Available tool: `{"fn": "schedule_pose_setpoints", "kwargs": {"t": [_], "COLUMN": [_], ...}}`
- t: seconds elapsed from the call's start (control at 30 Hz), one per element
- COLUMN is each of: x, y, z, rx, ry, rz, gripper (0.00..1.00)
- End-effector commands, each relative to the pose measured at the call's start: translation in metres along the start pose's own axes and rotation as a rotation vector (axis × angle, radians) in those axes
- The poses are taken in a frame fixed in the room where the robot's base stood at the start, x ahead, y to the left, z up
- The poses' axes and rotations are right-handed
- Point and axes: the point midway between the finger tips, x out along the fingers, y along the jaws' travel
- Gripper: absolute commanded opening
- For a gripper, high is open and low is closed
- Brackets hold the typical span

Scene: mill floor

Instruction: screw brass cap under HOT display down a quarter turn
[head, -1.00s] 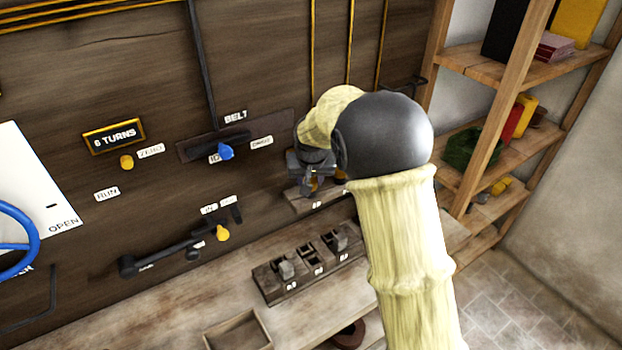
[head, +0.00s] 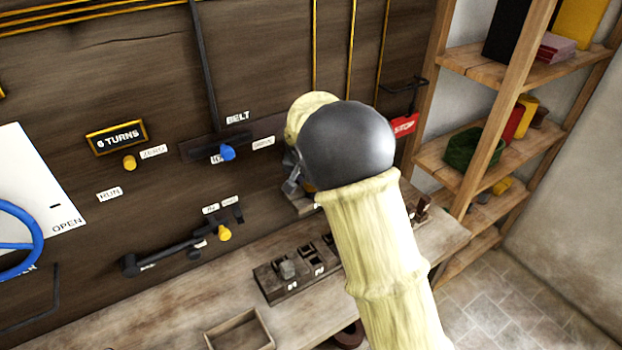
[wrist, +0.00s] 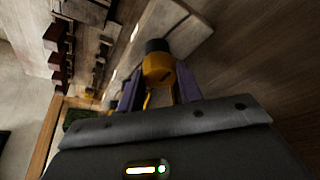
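In the wrist view a brass-yellow cap (wrist: 158,69) with a dark slot mark sits on a dark round stub on a wooden block. The two purple-grey fingers of my gripper (wrist: 160,82) stand one on each side of the cap, tips close to its sides. I cannot tell whether they touch it. In the head view my gripper (head: 293,187) is mostly hidden behind my wrist, low on the wall panel. Only a sliver of orange shows beside it. No HOT display is visible; my arm covers that part of the panel.
To the left are a "6 TURNS" display (head: 116,136), a blue belt knob (head: 228,153), a yellow-knobbed lever (head: 223,233) and a blue wheel (head: 30,240). Below are a socket block (head: 285,275) and an open tray (head: 240,332). A red STOP sign (head: 404,125) and shelves (head: 470,150) stand right.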

Motion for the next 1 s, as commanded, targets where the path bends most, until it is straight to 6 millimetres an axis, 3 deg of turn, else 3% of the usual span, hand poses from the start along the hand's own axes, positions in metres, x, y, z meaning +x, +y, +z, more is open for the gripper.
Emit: {"fn": "schedule_pose_setpoints", "kwargs": {"t": [0.03, 0.1, 0.4, 0.57, 1.0], "x": [-0.001, -0.001, -0.001, -0.011, -0.091], "y": [-0.001, 0.000, 0.000, -0.001, -0.001], "z": [-0.001, -0.001, 0.000, 0.000, 0.000], "rx": [0.000, 0.000, -0.001, -0.002, -0.001], "ry": [0.002, 0.002, 0.000, 0.001, 0.004], "rz": [-0.002, -0.002, -0.001, -0.002, -0.005], "gripper": [0.43, 0.57, 0.58, 0.58, 0.58]}}
